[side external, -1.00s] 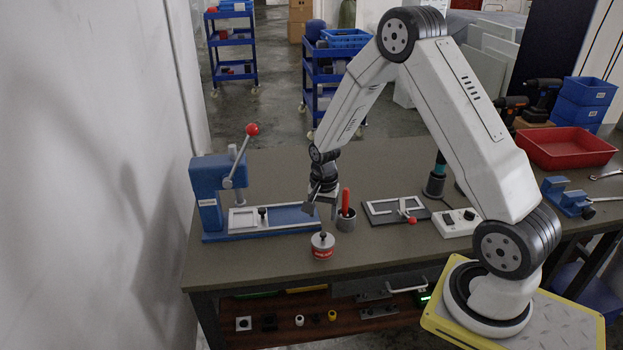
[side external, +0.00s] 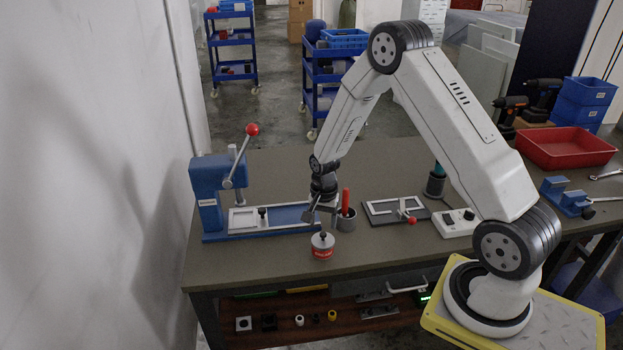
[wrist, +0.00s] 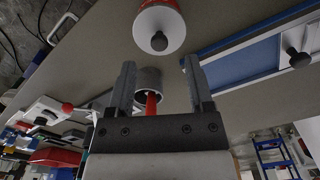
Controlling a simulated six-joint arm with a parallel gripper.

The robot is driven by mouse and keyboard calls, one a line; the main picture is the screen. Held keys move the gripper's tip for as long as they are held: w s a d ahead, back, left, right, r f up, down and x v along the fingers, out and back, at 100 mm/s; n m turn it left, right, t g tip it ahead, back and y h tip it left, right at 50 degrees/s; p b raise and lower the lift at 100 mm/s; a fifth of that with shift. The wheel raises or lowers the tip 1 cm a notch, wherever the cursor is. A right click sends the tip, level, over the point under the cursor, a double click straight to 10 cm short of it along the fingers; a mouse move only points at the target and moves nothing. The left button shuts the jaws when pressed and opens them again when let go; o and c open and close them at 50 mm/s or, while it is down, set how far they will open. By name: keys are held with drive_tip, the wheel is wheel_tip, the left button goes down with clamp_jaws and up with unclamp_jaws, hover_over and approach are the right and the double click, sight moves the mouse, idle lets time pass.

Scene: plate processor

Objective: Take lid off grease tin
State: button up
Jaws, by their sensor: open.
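The grease tin (side external: 322,252) stands on the bench near its front edge. It is red and white with a pale lid (side external: 322,240) and a dark knob (side external: 322,233) on top. The tin also shows at the top of the wrist view (wrist: 160,28), its dark knob (wrist: 159,41) facing the camera. My gripper (side external: 321,216) is above and slightly behind the tin, apart from it. In the wrist view my gripper (wrist: 160,75) has its two fingers spread with nothing held between them. The lid is on the tin.
A grey cup (side external: 345,221) with a red-handled tool (side external: 346,200) stands just right of my gripper. A blue press (side external: 207,200) with a long base is on the left. A dark plate with a white frame (side external: 385,210) lies to the right. Bench around the tin's front is clear.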

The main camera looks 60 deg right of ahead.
sight(323, 234)
drive_tip(key=shift+f, duration=2.5)
clamp_jaws()
